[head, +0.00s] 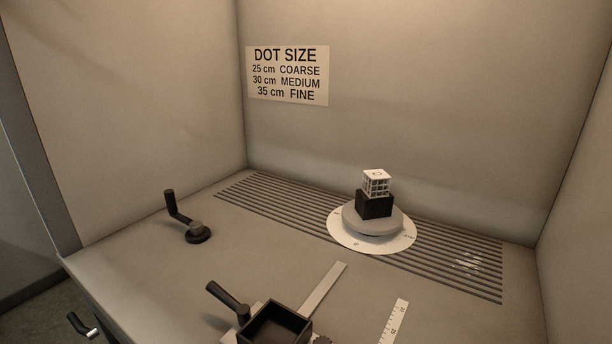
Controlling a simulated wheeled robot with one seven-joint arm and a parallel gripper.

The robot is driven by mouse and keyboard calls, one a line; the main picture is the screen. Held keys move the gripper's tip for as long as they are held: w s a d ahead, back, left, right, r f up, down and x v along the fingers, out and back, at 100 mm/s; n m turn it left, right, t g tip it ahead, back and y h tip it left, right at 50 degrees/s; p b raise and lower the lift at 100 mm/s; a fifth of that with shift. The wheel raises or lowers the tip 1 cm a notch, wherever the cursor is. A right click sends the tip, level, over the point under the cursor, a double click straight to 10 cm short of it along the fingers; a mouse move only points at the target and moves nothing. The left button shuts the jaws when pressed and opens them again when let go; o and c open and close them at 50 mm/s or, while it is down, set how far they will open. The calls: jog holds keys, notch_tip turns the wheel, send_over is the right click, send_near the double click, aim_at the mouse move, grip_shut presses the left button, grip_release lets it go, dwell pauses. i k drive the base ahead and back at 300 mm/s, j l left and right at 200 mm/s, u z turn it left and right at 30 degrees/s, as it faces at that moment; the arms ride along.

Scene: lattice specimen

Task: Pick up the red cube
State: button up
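No red cube shows in the head view. The only cube-like things are a small white lattice cube (376,182) and the black block (374,205) under it. The lattice cube sits upright on the block. The block stands on a round grey turntable (372,221) at the right of the middle, with a white marked dial (338,234) around its base. My gripper is not in view.
A black crank (182,217) stands on the left of the bench. A dark open box (275,325) with a black handle (228,301) is at the front, beside a flat metal rail (323,287) and a ruler (394,322). Slots (290,204) line the back; walls enclose it.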

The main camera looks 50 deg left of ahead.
aim_at(375, 187)
jog(key=u, duration=1.15)
jog(key=j+z, duration=0.25)
jog(key=j, duration=0.2)
